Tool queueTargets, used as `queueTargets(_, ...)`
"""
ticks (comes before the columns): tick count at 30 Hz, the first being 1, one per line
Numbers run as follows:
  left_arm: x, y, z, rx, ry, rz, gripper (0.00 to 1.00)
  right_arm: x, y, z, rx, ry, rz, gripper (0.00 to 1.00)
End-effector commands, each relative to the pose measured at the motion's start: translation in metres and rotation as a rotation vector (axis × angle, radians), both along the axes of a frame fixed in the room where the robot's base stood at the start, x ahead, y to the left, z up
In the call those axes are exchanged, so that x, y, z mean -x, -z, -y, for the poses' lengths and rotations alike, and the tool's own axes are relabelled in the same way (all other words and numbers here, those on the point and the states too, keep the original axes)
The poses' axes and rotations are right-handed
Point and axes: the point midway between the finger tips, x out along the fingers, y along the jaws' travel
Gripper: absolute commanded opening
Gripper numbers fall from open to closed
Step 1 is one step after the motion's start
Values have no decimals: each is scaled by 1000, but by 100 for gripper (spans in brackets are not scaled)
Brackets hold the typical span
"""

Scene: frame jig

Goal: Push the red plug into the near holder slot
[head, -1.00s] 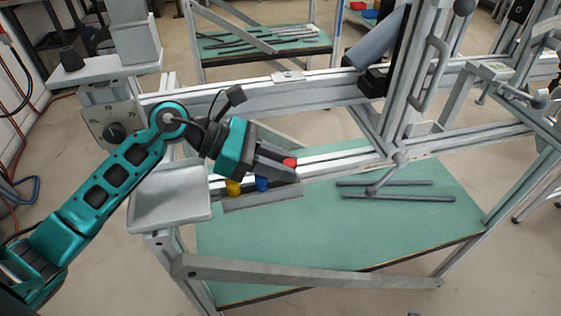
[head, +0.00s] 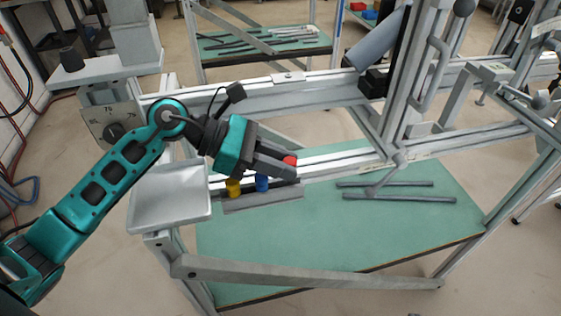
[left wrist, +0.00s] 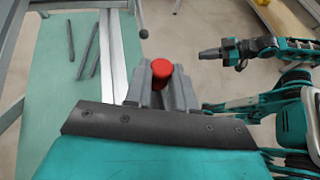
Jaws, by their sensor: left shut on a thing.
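My left gripper (head: 285,166) is shut on the red plug (head: 290,160), whose red top shows between the fingertips. In the left wrist view the red plug (left wrist: 161,69) stands out between the two grey fingers (left wrist: 162,82). Below the gripper, a grey holder strip (head: 262,200) runs along the rail, with a yellow plug (head: 233,188) and a blue plug (head: 262,183) on it. The gripper is above the strip's right end. The red plug's lower end and the slot are hidden. My right gripper (left wrist: 211,53) shows small in the left wrist view; its jaws are unclear.
A grey tray (head: 170,200) is left of the holder. Dark bars (head: 398,198) lie on the green table (head: 340,240) to the right. A clamp upright (head: 400,90) rises on the rail (head: 345,160). The table's front middle is clear.

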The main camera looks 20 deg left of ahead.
Motion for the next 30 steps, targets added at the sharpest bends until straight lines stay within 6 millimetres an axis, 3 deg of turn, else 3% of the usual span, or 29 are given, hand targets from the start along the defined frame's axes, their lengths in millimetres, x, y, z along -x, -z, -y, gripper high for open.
queueTargets(30,0,8,0,0,0,1,0,0,9,0,0,0,0,0)
